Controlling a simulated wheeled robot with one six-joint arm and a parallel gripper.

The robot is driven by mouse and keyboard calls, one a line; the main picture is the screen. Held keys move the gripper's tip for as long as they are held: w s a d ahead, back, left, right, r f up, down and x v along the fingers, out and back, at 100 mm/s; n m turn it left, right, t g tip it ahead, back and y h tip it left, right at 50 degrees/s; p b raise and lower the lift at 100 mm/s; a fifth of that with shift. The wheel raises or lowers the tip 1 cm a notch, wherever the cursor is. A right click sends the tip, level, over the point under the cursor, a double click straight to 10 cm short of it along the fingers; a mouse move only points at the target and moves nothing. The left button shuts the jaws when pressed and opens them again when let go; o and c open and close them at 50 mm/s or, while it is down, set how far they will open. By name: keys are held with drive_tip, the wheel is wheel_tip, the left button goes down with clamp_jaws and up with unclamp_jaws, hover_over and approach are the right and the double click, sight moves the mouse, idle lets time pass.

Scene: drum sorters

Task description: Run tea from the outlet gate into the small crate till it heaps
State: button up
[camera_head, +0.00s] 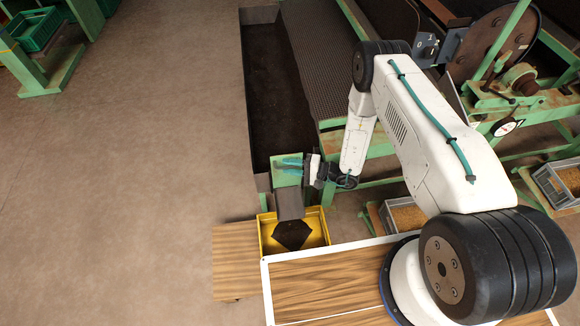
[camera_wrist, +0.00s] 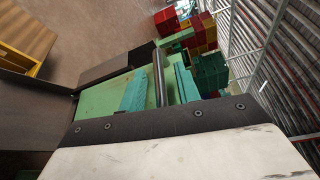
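The small yellow crate (camera_head: 264,240) stands below the grey outlet spout (camera_head: 290,205) in the head view. A dark patch of what looks like tea (camera_head: 293,235) lies in its middle, with yellow showing around it. A corner of the crate shows in the wrist view (camera_wrist: 36,68). The green outlet gate plate (camera_head: 287,178) is above the spout. My gripper (camera_head: 291,166) is at the plate, its teal fingers apart. In the wrist view my gripper (camera_wrist: 160,92) has a dark bar (camera_wrist: 160,70) between its fingers, with green showing on both sides. Whether tea is falling cannot be told.
A long dark trough (camera_head: 272,100) runs back from the gate, beside a mesh bed (camera_head: 325,65). A wooden surface (camera_head: 235,262) is under the crate. Grey crates of yellowish stuff (camera_head: 405,216) are at the right. Open floor (camera_head: 150,150) lies left.

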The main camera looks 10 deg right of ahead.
drive_tip(key=v, duration=0.7)
drive_tip(key=shift+d, duration=0.25)
drive_tip(key=shift+s, duration=0.1)
